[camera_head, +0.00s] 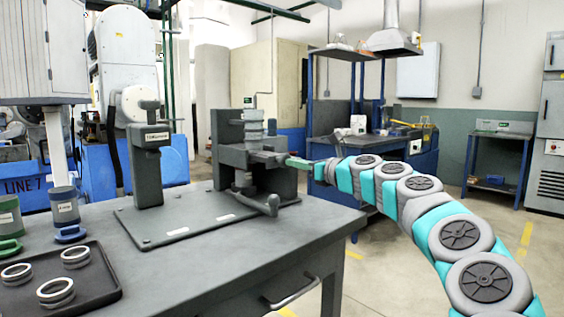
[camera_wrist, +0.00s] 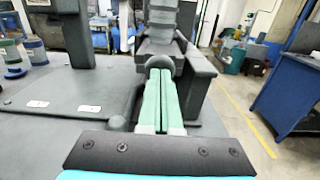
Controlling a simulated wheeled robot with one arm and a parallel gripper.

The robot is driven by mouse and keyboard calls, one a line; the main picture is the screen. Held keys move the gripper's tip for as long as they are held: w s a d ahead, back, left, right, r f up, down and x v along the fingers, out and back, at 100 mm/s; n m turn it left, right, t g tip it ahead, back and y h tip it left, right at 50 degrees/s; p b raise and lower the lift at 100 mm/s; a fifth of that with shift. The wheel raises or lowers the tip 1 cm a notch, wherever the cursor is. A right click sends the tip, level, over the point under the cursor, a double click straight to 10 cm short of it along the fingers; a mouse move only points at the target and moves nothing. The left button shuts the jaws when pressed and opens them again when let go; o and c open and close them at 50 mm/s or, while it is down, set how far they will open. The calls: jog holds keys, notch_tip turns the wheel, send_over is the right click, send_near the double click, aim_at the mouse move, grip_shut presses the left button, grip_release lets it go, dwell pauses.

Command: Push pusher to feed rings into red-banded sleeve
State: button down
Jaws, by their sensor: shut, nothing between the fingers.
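The ring grinder fixture (camera_head: 225,160) stands on a dark base plate on the grey workbench. A stack of grey rings (camera_head: 253,128) sits in its upright holder, and it also shows in the wrist view (camera_wrist: 162,15). The pusher (camera_head: 266,158) appears to be the dark bar sticking out to the right under the stack; its end shows in the wrist view (camera_wrist: 159,63). My gripper (camera_head: 288,161) has its green fingers shut and empty. In the wrist view the fingertips (camera_wrist: 160,72) are at the pusher's end; I cannot tell if they touch. No red-banded sleeve is visible.
A black tray (camera_head: 100,293) with several loose rings lies at front left. A green-banded sleeve (camera_head: 10,222) and a blue-banded sleeve (camera_head: 65,210) stand behind it. A handle (camera_head: 270,206) juts from the fixture's front. A drawer handle (camera_head: 292,292) sticks out below the bench top.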

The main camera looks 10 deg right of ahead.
aim_at(279, 156)
jog(key=shift+w, duration=0.1)
jog(key=shift+x, duration=3.25)
jog(key=v, duration=0.6)
jog(key=shift+s, duration=0.35)
jog(key=shift+d, duration=0.15)
jog(key=v, duration=0.5)
dwell(0.5)
